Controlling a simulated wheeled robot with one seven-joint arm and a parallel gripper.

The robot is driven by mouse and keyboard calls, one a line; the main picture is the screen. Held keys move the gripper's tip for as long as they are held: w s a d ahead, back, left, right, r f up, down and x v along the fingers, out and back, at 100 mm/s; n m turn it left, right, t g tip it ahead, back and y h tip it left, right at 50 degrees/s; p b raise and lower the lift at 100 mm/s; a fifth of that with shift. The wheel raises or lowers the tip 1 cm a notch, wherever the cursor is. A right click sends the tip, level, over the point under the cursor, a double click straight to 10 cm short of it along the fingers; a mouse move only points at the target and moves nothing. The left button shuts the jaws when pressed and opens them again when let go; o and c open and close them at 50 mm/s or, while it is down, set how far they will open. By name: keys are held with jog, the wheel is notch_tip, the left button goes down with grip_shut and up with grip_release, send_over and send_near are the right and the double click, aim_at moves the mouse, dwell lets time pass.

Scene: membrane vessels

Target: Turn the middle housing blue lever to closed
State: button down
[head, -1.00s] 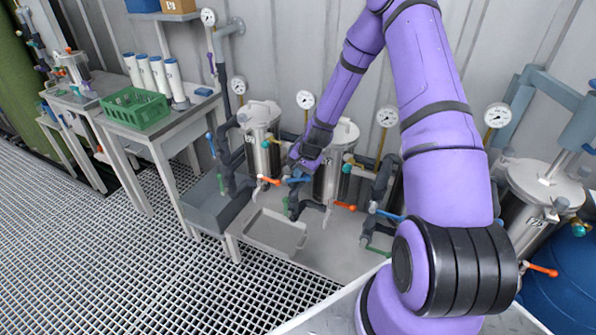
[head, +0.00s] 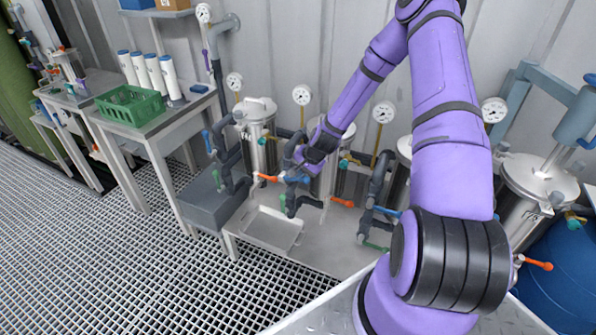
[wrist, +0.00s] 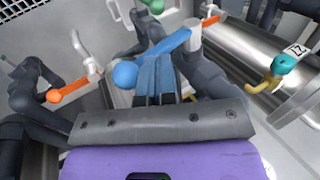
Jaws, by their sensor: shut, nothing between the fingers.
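The middle housing (head: 326,180) is a steel cylinder mostly hidden by my arm in the head view. Its blue lever (head: 296,180) sits on the dark pipework just left of it. In the wrist view the blue lever (wrist: 172,46) runs slantwise from a round knob at lower left up to a pale pivot at upper right. My gripper (head: 300,164) is shut and empty, close to this lever. In the wrist view my gripper's fingertips (wrist: 155,72) overlap the lever near its knob end; whether they touch it I cannot tell.
An orange lever (wrist: 70,90) lies left of my gripper, and a teal-and-yellow valve (wrist: 284,66) sits on the steel housing at right. Dark pipes crowd both sides. A shallow tray (head: 272,228) lies on the bench, and a green crate (head: 130,103) stands on the left table.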

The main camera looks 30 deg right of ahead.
aim_at(306, 177)
jog(key=shift+s+f+t+y, duration=0.2)
jog(key=shift+f+t+y, duration=0.15)
jog(key=shift+t, duration=0.15)
jog(key=shift+s+d+f, duration=0.15)
jog(key=shift+f, duration=0.25)
jog(key=shift+s+d+f, duration=0.1)
jog(key=shift+s+f, duration=0.05)
jog(key=shift+f, duration=0.2)
jog(key=shift+s+f, duration=0.1)
jog(key=shift+f, duration=0.05)
jog(key=shift+s+f, duration=0.2)
jog(key=shift+f, duration=0.05)
jog(key=shift+r, duration=0.1)
